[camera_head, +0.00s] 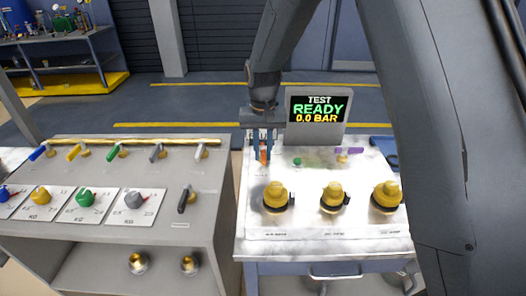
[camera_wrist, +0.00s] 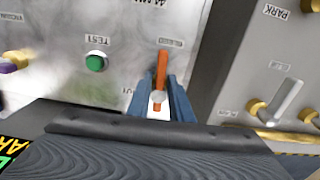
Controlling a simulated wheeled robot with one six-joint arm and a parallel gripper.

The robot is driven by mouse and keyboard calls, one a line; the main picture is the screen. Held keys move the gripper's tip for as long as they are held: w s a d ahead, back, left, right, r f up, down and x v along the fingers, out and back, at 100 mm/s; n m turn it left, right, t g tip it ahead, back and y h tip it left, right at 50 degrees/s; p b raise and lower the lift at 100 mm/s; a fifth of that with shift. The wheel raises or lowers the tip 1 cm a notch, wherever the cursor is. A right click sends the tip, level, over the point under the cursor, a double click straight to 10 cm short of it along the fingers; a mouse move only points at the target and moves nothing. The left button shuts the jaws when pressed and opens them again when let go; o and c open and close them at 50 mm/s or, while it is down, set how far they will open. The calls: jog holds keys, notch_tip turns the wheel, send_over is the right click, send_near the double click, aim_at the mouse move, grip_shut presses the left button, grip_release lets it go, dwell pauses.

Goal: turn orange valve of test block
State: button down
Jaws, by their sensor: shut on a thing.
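The test block (camera_head: 325,215) is a light panel on a bench, with a screen (camera_head: 318,108) reading TEST READY 0.0 BAR at its back. The orange valve lever (camera_head: 263,156) is at its back left corner. The fingers partly hide the lever in the head view.
A green TEST button (camera_head: 297,162) and a purple lever (camera_head: 349,151) are to the right on the panel. Several yellow knobs (camera_head: 332,197) stand at its front. A grey bench (camera_head: 150,235) with coloured levers is close on the left.

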aim_at(264, 150)
jog(key=c, duration=1.9)
grip_release()
jog(key=shift+w+r, duration=0.15)
jog(key=shift+w, duration=0.1)
jog(key=shift+o, duration=1.4)
jog(key=shift+s, duration=0.1)
jog(key=shift+r+b, duration=1.1)
jog(key=shift+r, duration=2.75)
jog(key=shift+d, duration=0.1)
